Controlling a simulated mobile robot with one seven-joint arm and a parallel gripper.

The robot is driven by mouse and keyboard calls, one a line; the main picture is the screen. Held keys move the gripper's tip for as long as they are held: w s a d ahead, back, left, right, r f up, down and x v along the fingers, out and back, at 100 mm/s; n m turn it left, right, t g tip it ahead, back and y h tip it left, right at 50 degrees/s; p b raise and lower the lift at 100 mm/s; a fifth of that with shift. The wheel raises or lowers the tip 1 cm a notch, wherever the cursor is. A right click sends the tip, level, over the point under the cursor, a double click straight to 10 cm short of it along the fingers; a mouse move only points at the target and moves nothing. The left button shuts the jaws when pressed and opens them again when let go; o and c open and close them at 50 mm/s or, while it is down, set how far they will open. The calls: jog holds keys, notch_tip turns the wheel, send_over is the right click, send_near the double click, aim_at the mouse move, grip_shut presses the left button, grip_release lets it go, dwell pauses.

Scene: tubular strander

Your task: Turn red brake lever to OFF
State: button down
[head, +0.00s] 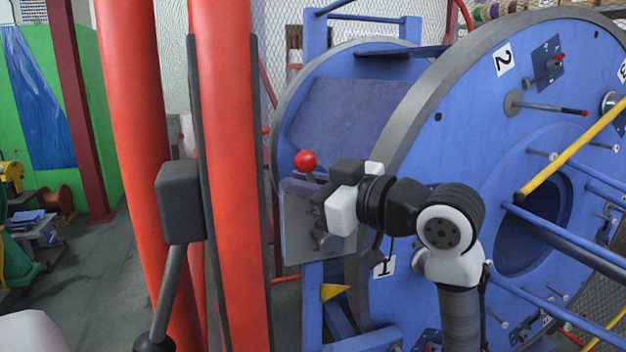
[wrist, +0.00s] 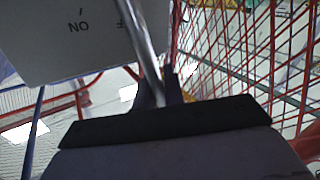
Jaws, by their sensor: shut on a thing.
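The brake lever has a red ball knob (head: 305,160) on top, standing in front of the blue strander frame. Its thin metal rod (wrist: 140,45) runs between my fingers in the wrist view. My gripper (head: 318,192) is shut on the lever, just below and to the right of the knob in the head view. In the wrist view my gripper (wrist: 160,88) shows dark fingers at the rod. A pale grey plate (head: 298,238) stands behind and below the lever. In the wrist view the plate (wrist: 60,45) shows upside-down letters that seem to read ON. The lever's pivot is hidden.
Two thick red posts (head: 228,180) rise left of the lever. The big blue drum (head: 470,140) with rods and a yellow bar (head: 570,150) fills the right. Red mesh fencing (wrist: 250,50) is close by in the wrist view. Open floor (head: 75,270) lies at far left.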

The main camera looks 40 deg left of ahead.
jog(key=shift+s+a+f+n, duration=0.1)
jog(key=shift+s+n, duration=0.1)
jog(key=shift+n, duration=0.1)
jog(key=c, duration=1.5)
grip_release()
jog(key=w+d+b, duration=0.1)
jog(key=d+b, duration=0.1)
jog(key=d, duration=1.1)
jog(key=shift+d+r+b, duration=0.3)
jog(key=shift+d+b, duration=0.1)
